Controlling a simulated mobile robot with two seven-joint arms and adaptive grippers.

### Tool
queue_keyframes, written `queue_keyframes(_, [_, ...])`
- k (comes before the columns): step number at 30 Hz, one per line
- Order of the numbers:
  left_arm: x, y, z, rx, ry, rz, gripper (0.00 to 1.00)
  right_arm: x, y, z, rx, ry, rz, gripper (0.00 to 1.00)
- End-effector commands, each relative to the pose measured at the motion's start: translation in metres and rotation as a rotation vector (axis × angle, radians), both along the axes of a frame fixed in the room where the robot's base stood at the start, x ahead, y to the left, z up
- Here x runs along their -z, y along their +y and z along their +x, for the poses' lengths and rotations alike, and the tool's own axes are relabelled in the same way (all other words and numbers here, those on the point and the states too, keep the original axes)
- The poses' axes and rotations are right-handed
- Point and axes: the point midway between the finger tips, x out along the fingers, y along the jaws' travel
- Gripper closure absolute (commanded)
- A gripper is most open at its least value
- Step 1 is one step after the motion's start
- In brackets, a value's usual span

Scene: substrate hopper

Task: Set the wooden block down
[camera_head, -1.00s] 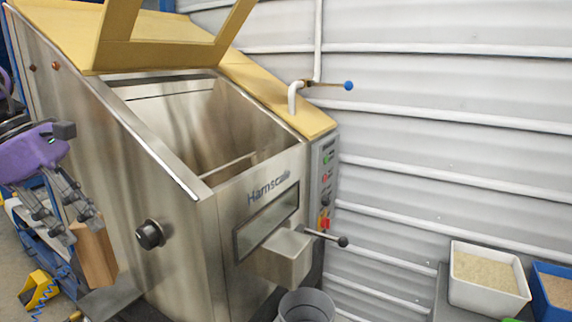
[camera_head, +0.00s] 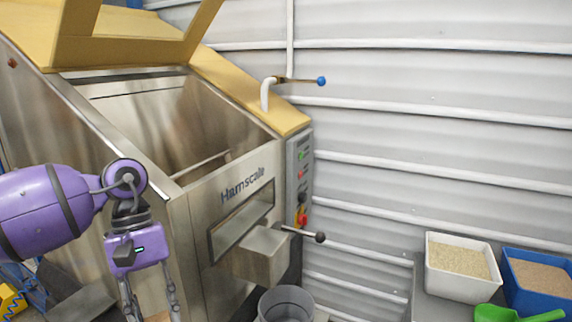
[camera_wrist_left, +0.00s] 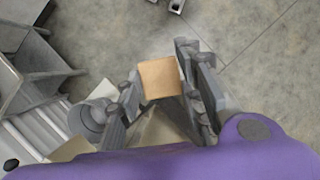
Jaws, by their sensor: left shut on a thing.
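My left gripper (camera_head: 150,304) points down in front of the steel hopper's lower left side in the head view. It is shut on the wooden block (camera_wrist_left: 159,78), which shows light brown between the two fingers in the left wrist view. In the head view only a sliver of the block (camera_head: 158,317) shows at the bottom edge. The wrist view shows the grey floor beyond the block; I cannot tell what is directly under it. My right gripper is not in view.
The steel hopper (camera_head: 235,197) has its yellow lid raised. A grey bucket (camera_head: 286,304) stands below its spout. At right are a white tub (camera_head: 463,286) of pale grains, a blue tub (camera_head: 540,299) and a green scoop (camera_head: 495,313). Bare floor (camera_wrist_left: 250,25) shows in the wrist view.

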Motion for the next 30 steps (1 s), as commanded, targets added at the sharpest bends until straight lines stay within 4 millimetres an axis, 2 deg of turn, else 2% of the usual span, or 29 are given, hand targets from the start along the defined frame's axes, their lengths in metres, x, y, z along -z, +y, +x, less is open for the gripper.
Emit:
queue_keyframes(1, [0.003,-0.015,-0.001,0.094,-0.002,-0.002,1.0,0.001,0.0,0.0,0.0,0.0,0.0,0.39])
queue_keyframes(3, [0.009,-0.031,-0.003,0.218,-0.003,-0.001,1.0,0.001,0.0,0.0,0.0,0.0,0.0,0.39])
queue_keyframes(11, [0.019,-0.073,-0.011,0.592,-0.001,0.001,1.0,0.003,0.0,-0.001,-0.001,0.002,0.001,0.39])
queue_keyframes(22, [-0.008,-0.074,-0.04,0.612,-0.008,0.002,1.0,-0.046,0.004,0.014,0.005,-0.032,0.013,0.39])
queue_keyframes(25, [-0.023,-0.074,-0.052,0.611,-0.013,0.004,1.0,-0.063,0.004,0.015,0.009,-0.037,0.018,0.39])
queue_keyframes(30, [-0.06,-0.073,-0.075,0.609,-0.023,0.007,1.0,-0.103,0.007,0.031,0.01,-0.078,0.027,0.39])
